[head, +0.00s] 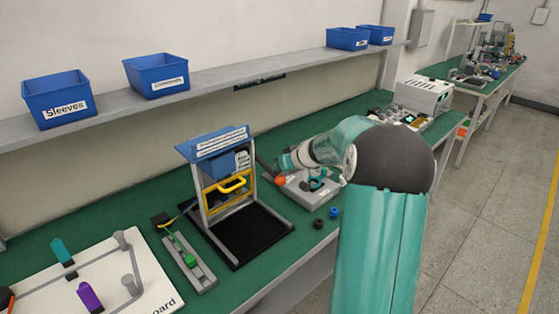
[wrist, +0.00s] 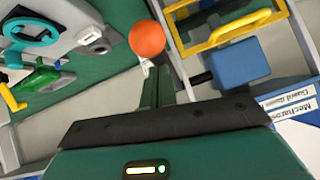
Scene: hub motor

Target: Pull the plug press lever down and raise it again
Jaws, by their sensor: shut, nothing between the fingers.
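The press lever shows as an orange ball knob (head: 281,181) at the left edge of the grey plug press (head: 308,196), which stands on the green bench. The ball also shows in the wrist view (wrist: 146,38), just beyond the fingertips. My gripper (wrist: 155,72) is shut and empty, with its narrow green fingers pointing toward the ball. I cannot tell whether they touch it. In the head view my arm reaches over the press and hides part of it. The press's teal ring (wrist: 32,32) shows at the upper left of the wrist view.
A frame with a yellow handle (head: 227,187) and a blue bin (head: 222,164) stands close to the left of the lever. A black mat (head: 245,240) lies at its foot. Two small round parts (head: 334,212) lie in front of the press. A grey box (head: 424,95) stands farther back.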

